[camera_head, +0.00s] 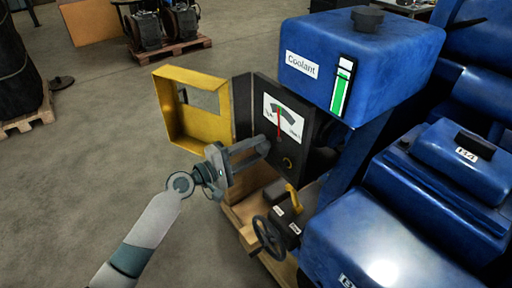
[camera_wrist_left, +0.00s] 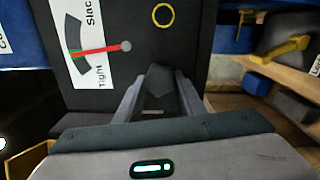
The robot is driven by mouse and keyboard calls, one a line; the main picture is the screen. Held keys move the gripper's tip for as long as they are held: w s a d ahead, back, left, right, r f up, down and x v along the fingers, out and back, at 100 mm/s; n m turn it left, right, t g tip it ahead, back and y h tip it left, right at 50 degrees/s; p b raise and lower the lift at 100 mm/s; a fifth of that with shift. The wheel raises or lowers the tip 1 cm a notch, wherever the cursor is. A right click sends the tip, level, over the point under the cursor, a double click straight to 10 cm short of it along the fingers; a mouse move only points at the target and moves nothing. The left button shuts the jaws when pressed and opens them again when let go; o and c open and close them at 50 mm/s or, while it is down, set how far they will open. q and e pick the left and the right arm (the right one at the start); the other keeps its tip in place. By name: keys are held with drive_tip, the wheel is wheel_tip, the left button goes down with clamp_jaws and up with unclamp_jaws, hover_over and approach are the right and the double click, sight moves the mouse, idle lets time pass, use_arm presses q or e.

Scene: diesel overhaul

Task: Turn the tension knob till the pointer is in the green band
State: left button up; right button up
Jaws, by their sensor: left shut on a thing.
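The gauge (camera_head: 283,118) has a white face, a dark-and-green arc and a red pointer (camera_head: 279,125). In the head view the pointer stands nearly upright. The gauge also shows sideways in the left wrist view (camera_wrist_left: 90,72), with "Slack" and "Tight" at its ends. The pointer tip lies at the arc, near its green part; the exact edge is too small to tell. My left gripper (camera_head: 264,146) is shut on the dark tension knob (camera_wrist_left: 160,82), below the gauge on the black panel. The fingers hide most of the knob in the head view. My right gripper is not in view.
A yellow open cover (camera_head: 187,128) stands left of the panel. A blue coolant tank (camera_head: 372,50) overhangs at the upper right. A yellow lever (camera_head: 293,197) and a black handwheel (camera_head: 268,237) sit below.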

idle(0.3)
use_arm(q)
drive_tip(key=o, duration=1)
drive_tip(key=shift+a, duration=0.1)
drive_tip(key=shift+o, duration=0.2)
drive_tip(key=shift+s+a, duration=0.1)
drive_tip(key=shift+s+a+f+b, duration=0.15)
drive_tip(key=shift+s+a+b, duration=0.2)
drive_tip(key=shift+a, duration=0.2)
drive_tip(key=b+v, duration=0.6)
drive_tip(key=v, duration=0.9)
drive_tip(key=shift+s+a, duration=0.25)
drive_tip(key=shift+a, duration=0.1)
